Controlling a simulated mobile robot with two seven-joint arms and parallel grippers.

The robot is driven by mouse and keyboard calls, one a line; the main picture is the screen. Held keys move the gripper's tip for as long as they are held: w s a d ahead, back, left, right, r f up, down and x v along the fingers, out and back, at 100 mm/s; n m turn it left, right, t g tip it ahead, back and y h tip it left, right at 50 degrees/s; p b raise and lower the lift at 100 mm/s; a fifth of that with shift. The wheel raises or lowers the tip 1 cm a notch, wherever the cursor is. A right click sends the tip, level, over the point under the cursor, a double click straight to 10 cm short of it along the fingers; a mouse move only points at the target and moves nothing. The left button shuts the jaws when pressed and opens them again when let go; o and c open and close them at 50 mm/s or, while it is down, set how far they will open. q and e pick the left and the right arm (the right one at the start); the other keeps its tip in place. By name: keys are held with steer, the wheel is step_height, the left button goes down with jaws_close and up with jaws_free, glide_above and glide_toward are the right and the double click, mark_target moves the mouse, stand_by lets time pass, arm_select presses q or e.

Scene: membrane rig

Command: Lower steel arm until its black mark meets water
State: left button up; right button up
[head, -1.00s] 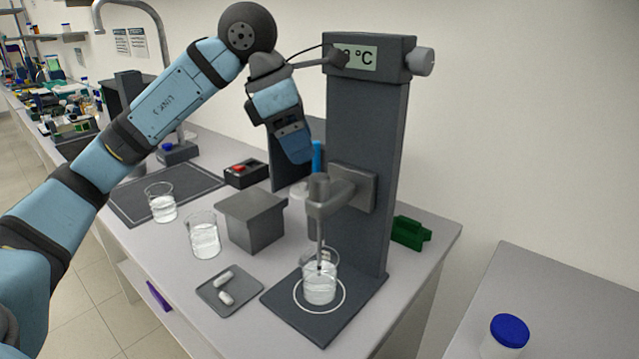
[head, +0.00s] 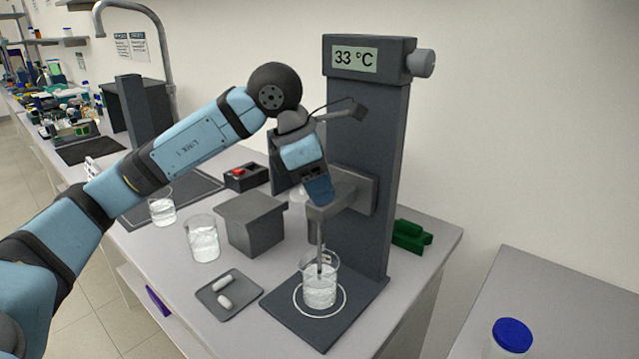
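The thin steel arm (head: 320,238) hangs upright from a grey holder (head: 345,196) on the dark column (head: 366,135). Its lower end is inside a beaker of water (head: 320,288) on the column's base. A small dark mark shows low on the rod near the water surface; whether it touches the water is too small to tell. My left gripper (head: 319,194) points down in front of the holder's front end and hides the top of the rod. Its fingers are too small and overlapped to show open or shut. My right gripper is not in view.
A display (head: 355,59) on the column reads 33 °C. Left of the base stand a grey block (head: 252,225), another beaker (head: 203,240) and a small tray (head: 214,299) with two white pieces. A green object (head: 408,237) lies right of the column.

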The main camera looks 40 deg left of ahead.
arm_select(q)
jaws_close()
steer(key=shift+f+b, duration=0.65)
steer(key=shift+b, duration=0.05)
steer(key=o, duration=0.8)
jaws_free()
steer(key=shift+r, duration=0.1)
steer(key=shift+c, duration=0.2)
steer(key=p+v, duration=0.1)
steer(key=v, duration=1.3)
steer(key=shift+p, duration=0.3)
steer(key=shift+d, duration=0.15)
